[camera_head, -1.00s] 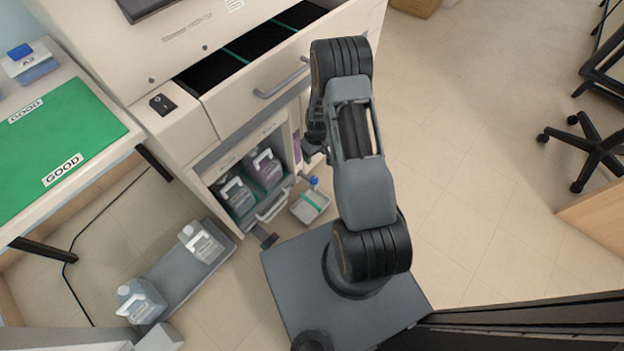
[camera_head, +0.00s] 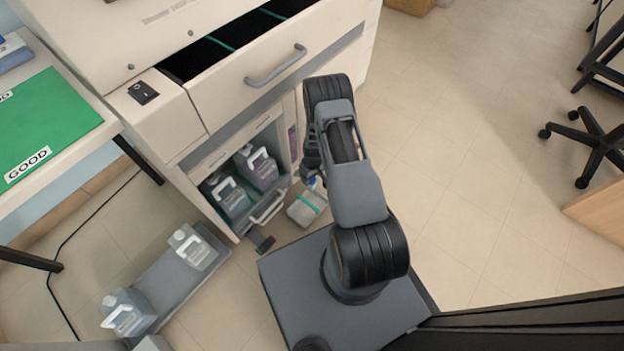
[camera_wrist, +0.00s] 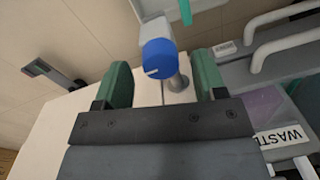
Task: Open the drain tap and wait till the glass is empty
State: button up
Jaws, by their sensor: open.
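The drain tap's blue round knob (camera_wrist: 158,58) has a white mark and sits beside a short metal stub. In the wrist view it lies between the two green fingers of my gripper (camera_wrist: 160,83), near their tips. My gripper is open, with a gap on each side of the knob. A clear container with a green band (camera_head: 307,207), perhaps the glass, stands just below the knob. Its liquid level cannot be told.
An open cabinet bay holds jugs (camera_head: 257,168) beside a handle (camera_head: 268,208). A grey floor tray (camera_head: 170,275) carries two jugs. An open drawer (camera_head: 262,78) juts out above.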

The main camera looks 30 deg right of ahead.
jog(key=shift+f, duration=0.5)
jog(key=shift+c, duration=0.3)
jog(key=c, duration=0.9)
